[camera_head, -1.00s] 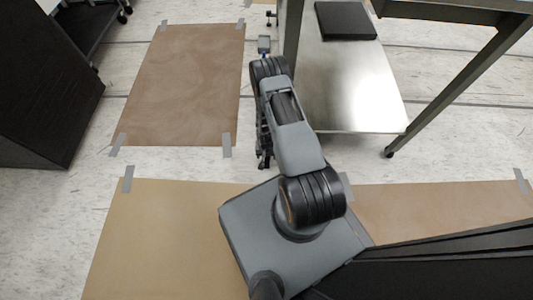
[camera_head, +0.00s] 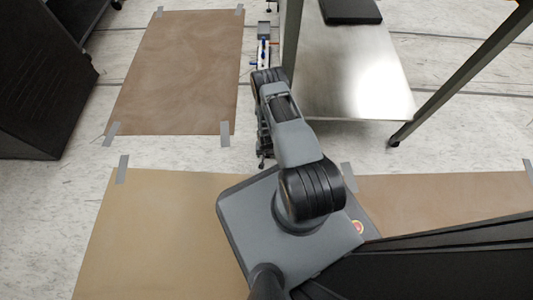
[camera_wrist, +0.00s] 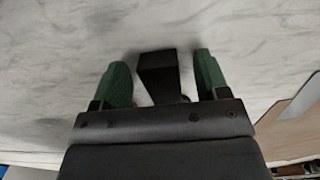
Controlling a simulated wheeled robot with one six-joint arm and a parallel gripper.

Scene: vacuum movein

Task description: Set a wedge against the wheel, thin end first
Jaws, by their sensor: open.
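A dark tapered block, likely the wedge (camera_wrist: 160,75), shows between the fingers of my gripper (camera_wrist: 162,78) in the wrist view, over a pale marbled surface. My gripper is open, with a green finger on either side of the block and gaps visible between. I cannot tell how high above the surface the gripper is. In the head view my arm hides most of the gripper, and the block is not visible there. A caster wheel (camera_head: 393,143) sits under the front leg of the steel table. I cannot tell whether it is the task's wheel.
The steel table's lower shelf (camera_head: 350,75) carries a black flat box (camera_head: 350,10) and stands right of my arm. A narrow device (camera_head: 264,45) with blue and red parts stands beyond my arm. Brown floor sheets (camera_head: 180,75) are taped down at left. A black cabinet (camera_head: 40,90) stands far left.

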